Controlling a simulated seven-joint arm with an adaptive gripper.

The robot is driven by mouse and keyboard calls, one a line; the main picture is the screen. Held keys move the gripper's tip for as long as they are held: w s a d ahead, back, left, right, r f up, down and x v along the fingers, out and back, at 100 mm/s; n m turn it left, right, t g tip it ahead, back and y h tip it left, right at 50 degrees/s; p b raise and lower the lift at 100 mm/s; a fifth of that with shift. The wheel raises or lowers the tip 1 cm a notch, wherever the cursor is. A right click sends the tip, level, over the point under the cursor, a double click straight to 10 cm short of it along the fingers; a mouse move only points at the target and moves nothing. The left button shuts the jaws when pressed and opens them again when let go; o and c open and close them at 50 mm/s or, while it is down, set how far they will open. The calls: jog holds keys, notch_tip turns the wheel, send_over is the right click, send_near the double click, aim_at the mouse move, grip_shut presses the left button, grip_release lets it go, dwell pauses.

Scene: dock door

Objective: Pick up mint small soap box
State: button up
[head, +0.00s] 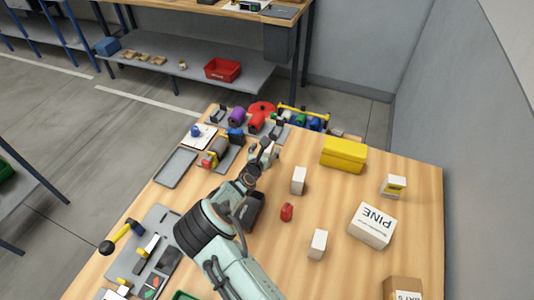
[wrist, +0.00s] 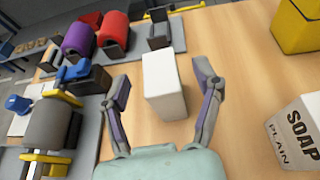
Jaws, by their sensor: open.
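My gripper (wrist: 164,88) is open, with one finger on each side of an upright white box (wrist: 165,92) in the wrist view. Gaps show between the box and both fingers. The sides of this box that I see are blank, so I cannot read whether it is the mint small soap box. In the head view my gripper (head: 262,156) is over the far left part of the table, and it mostly hides whatever stands there. Another white box (wrist: 298,132), marked SOAP PLAIN, stands to the right in the wrist view.
Small white boxes (head: 299,181) (head: 317,244), a PINE box (head: 372,225) and a red object (head: 286,212) stand to the right. A yellow container (head: 344,154) is behind. A grey cylinder (wrist: 50,128) in a holder is close on the left. Purple (wrist: 80,40) and red (wrist: 114,30) cylinders stand beyond.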

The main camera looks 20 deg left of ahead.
jog(key=shift+x, duration=0.75)
grip_shut()
